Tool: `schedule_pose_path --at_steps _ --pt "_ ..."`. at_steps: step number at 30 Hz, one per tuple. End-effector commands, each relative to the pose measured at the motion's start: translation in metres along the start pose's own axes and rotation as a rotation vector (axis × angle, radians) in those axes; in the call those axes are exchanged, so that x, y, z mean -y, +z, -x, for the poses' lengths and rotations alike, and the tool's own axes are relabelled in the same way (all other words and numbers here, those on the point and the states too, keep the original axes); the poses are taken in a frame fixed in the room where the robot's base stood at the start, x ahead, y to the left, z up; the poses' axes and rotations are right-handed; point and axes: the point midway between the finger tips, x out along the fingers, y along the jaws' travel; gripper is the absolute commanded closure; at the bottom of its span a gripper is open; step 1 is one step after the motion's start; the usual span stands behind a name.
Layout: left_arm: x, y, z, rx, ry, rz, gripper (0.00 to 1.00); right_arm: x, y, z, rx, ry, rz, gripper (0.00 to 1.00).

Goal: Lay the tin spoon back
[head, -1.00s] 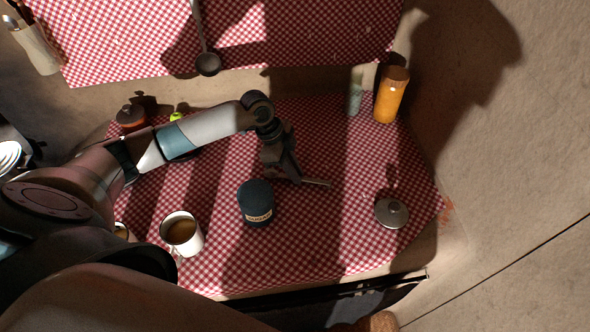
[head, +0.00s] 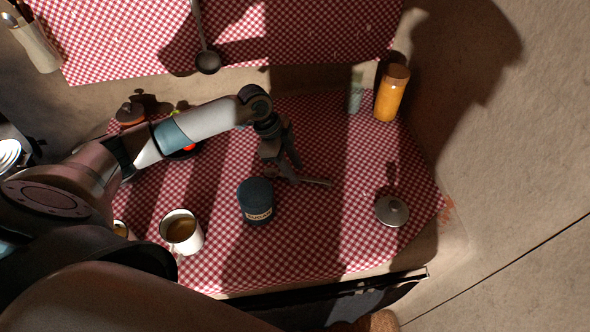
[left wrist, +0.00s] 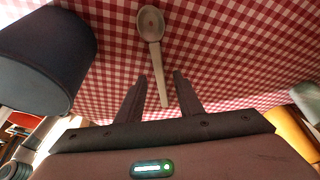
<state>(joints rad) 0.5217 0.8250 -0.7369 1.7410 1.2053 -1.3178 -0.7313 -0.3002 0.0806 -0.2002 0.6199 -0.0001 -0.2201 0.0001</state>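The tin spoon (head: 318,182) lies on the red checked cloth, just right of the dark blue sugar tin (head: 257,203). In the left wrist view its bowl and handle show (left wrist: 152,28), bowl away from me. My left gripper (head: 287,168) is above the handle end of the spoon, beside the tin. In the left wrist view the fingers of the left gripper (left wrist: 160,77) are apart, with the handle seen between them and not gripped. The tin also shows there at left (left wrist: 45,62). My right gripper is not in view.
A mug of brown drink (head: 182,233) stands left of the tin. A round metal lid (head: 392,211) lies to the right. An orange jar (head: 391,93) and a pale green bottle (head: 356,90) stand at the back right. A ladle (head: 207,60) shows at the top.

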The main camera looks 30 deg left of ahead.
Motion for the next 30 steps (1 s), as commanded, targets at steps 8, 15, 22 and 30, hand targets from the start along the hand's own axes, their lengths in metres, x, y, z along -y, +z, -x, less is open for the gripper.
schedule_pose_path --at_steps 8,15,22,30 --pt "0.001 0.001 0.041 0.0 -0.005 -0.003 0.67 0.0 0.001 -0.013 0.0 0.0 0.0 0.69" --pt "0.001 0.001 0.09 0.0 -0.006 -0.003 0.67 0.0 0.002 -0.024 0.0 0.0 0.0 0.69" --pt "0.001 0.001 0.134 0.0 -0.004 -0.001 0.67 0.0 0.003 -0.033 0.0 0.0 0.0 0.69" --pt "0.0 0.0 0.16 -0.001 -0.002 -0.001 0.67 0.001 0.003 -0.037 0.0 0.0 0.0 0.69"
